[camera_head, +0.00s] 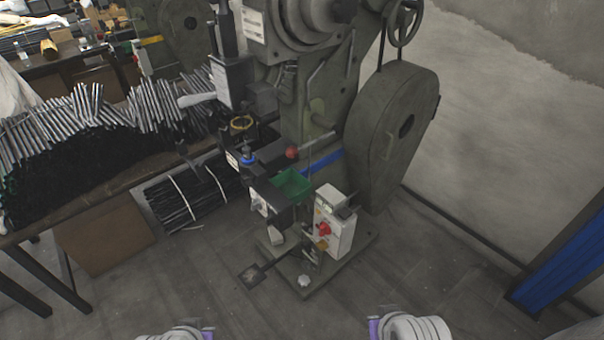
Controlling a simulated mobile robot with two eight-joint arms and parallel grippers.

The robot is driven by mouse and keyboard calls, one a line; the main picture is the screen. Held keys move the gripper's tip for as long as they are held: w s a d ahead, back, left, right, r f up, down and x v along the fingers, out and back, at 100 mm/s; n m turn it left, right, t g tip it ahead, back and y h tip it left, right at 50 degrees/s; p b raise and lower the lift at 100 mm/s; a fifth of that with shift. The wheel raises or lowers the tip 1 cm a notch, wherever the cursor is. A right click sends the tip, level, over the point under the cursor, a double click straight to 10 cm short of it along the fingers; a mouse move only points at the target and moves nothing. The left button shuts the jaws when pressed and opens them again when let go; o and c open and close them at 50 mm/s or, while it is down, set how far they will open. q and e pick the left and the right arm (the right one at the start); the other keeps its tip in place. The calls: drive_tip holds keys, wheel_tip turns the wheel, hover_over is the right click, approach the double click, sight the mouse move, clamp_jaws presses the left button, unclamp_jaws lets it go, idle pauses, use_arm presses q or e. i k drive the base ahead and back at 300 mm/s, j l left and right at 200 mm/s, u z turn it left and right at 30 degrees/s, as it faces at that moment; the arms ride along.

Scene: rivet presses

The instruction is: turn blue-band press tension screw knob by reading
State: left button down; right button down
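The blue-band press (332,120) is the large grey-green machine in the middle, with a blue band (328,160) low on its column. A small blue knob (247,158) sits on the working head at its left. A red ball (292,152) ends a lever beside it. A pale star-shaped knob (305,281) is low at the front of the base. I cannot tell for sure which one is the tension screw knob, and no reading is legible. Only pale and purple parts of my two arms show at the bottom edge, well short of the press. Neither gripper's fingers show.
A control box (335,222) with a red button and a green tray (289,185) are on the press front. A foot pedal (252,275) lies on the floor. A table (105,190) of metal rods is left; another press (178,38) with a yellow band stands behind. Floor in front is clear.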

sight(306, 247)
drive_tip(key=k+j+z, duration=0.25)
drive_tip(key=j, duration=0.25)
drive_tip(key=k+j+z, duration=0.25)
drive_tip(key=j, duration=0.2)
drive_tip(key=k+j+z, duration=0.25)
drive_tip(key=j, duration=0.2)
drive_tip(key=i, duration=0.1)
